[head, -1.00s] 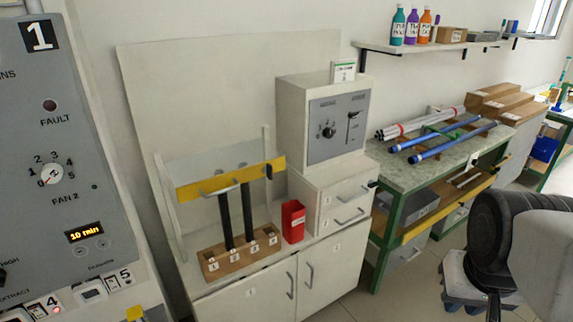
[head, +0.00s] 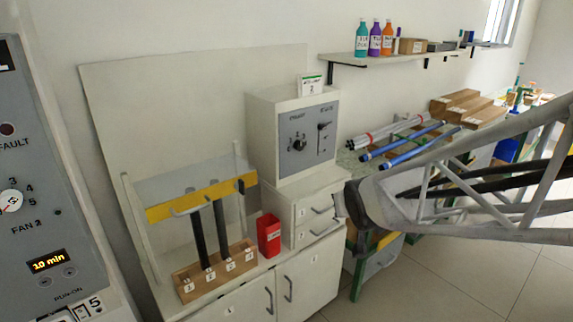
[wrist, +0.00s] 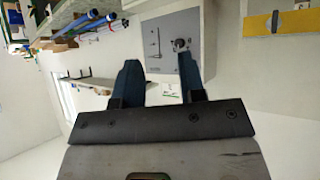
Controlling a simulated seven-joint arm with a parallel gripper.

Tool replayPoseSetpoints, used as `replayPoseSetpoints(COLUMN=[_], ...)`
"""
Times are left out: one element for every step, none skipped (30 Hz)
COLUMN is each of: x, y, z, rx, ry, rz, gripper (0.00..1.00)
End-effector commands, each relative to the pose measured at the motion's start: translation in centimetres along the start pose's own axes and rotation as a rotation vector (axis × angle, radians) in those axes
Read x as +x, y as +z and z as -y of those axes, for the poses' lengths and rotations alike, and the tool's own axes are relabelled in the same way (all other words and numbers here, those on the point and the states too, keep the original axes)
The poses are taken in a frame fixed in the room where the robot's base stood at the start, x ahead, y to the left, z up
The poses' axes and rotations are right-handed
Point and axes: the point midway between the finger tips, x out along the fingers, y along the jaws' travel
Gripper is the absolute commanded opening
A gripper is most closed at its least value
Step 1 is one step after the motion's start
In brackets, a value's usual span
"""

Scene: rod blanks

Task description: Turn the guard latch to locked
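The guard is a clear panel with a yellow bar (head: 160,213) and a grey handle, in front of a wooden rack (head: 187,291) holding two dark rods (head: 199,243). A small black piece, apparently the guard latch (head: 240,187), stands upright at the bar's right end. It also shows at the right of the wrist view (wrist: 275,21); its setting cannot be read. My gripper (wrist: 158,60) is open and empty, its two blue fingers apart, with the grey control panel beyond them. In the head view my arm's dark end is right of the guard, before the drawers.
A white cabinet with a grey panel (head: 308,136) carrying a knob and lever stands right of the guard. A red bin (head: 269,235) sits beside the rack. Drawers (head: 316,212) are below the cabinet. A bench (head: 352,163) with blue rods lies further right.

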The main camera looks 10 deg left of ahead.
Motion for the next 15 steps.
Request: replayPoseSetpoints(x=[1.4, 2.2, 3.1, 3.8, 4.5, 5.4, 6.1, 6.7, 7.5, 8.1, 8.7, 9.4, 9.9, 10.4, 11.1], y=[-0.6, -1.1, -1.7, -2.2, -2.6, -3.1, -3.5, -3.8, -4.3, -4.5, -4.8, -5.1, -5.4, -5.6, -5.8], z=[1.0, 1.6, 2.4, 3.1, 3.7, 4.6, 5.3, 6.1, 7.0, 7.8, 8.6, 9.7, 10.5, 11.3, 12.4], rx=[-0.015, -0.023, -0.033, -0.039, -0.046, -0.055, -0.061, -0.067, -0.075, -0.079, -0.083, -0.089, -0.094, -0.097, -0.101], ry=[-0.022, -0.035, -0.053, -0.068, -0.083, -0.104, -0.12, -0.137, -0.16, -0.178, -0.197, -0.223, -0.242, -0.262, -0.29], rz=[-0.034, -0.059, -0.094, -0.12, -0.144, -0.177, -0.203, -0.227, -0.26, -0.284, -0.309, -0.34, -0.364, -0.388, -0.42], gripper=[0.37, 0.37, 0.37, 0.37, 0.37, 0.37, 0.37, 0.37, 0.37, 0.37, 0.37, 0.37, 0.37, 0.37, 0.37])
